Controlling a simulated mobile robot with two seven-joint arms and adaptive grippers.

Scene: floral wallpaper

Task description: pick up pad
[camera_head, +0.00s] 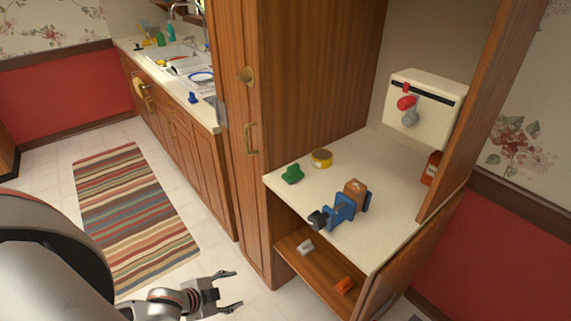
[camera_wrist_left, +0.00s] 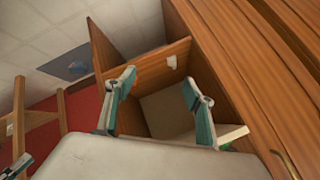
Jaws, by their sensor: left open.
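I cannot tell for certain which thing is the pad. A small pale block (camera_head: 305,247) lies on the wooden shelf under the counter, and a small orange block (camera_head: 345,285) lies further right on that shelf. My left gripper (camera_head: 238,289) is open and empty, over the floor to the left of the shelf and apart from it. In the left wrist view its two fingers (camera_wrist_left: 160,82) stand spread, facing the wooden cabinet. A small pale thing (camera_wrist_left: 172,62) shows on a wood panel beyond the fingers; it may be the pale block. My right gripper is out of view.
The counter (camera_head: 385,180) above the shelf holds a green thing (camera_head: 292,174), a yellow roll (camera_head: 321,158) and a blue tool with a brown block (camera_head: 354,190). A tall wooden cabinet (camera_head: 245,150) stands left. Floor with a striped rug (camera_head: 135,210) is clear.

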